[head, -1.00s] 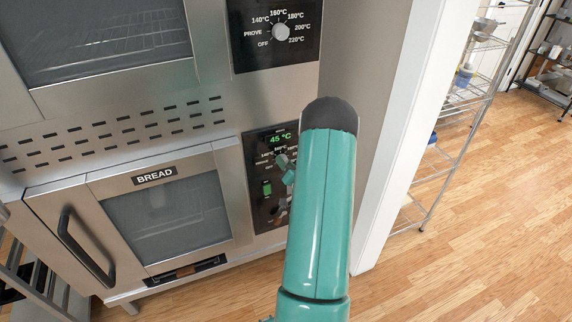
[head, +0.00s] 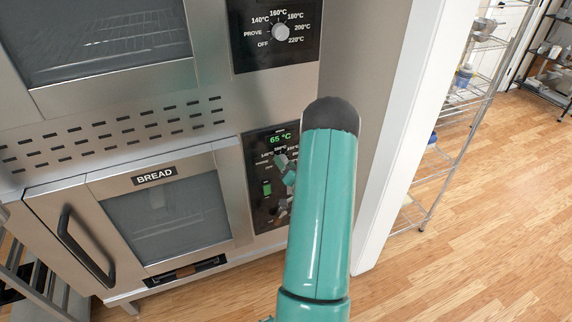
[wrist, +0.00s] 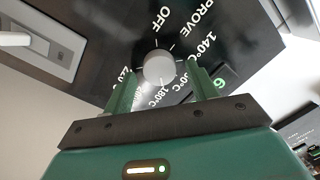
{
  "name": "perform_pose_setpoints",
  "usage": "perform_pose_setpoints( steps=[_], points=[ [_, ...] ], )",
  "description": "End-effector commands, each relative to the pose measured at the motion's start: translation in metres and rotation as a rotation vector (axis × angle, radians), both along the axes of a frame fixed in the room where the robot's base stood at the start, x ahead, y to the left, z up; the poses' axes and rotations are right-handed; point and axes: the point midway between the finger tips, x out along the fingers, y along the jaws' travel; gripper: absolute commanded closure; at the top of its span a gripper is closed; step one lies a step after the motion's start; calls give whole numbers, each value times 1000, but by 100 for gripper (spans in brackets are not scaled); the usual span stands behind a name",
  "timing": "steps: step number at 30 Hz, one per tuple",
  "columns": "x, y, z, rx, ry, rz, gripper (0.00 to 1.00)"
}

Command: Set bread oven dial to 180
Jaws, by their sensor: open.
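The bread oven (head: 155,176) is the lower steel oven in the head view, with a "BREAD" label on its door. Its black control panel (head: 262,150) has a green display (head: 280,139) reading 65 °C. The oven's grey round dial (wrist: 158,67) shows in the wrist view, ringed by OFF, PROVE and temperature marks up to 220°C. My gripper (wrist: 163,72) is open, with one green finger on each side of the dial. I cannot tell whether they touch it. In the head view my gripper (head: 289,177) is small at the panel, partly hidden by my arm.
An upper oven has its own dial (head: 280,32). A green rocker switch (head: 267,188) sits below the bread dial. A door handle (head: 84,248) sticks out at the left. A white wall edge (head: 400,150) and wire shelving (head: 455,130) stand to the right. The wooden floor there is clear.

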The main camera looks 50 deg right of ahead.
Motion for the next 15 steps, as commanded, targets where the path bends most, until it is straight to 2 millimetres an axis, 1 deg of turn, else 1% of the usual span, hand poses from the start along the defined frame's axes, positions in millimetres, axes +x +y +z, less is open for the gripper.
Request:
perform_pose_setpoints(
  steps=[5, 15],
  points=[
    [-23, 11, 0, 2, 2, -3, 42],
    [-90, 44, 1, 1, 2, -4, 42]
  ],
)
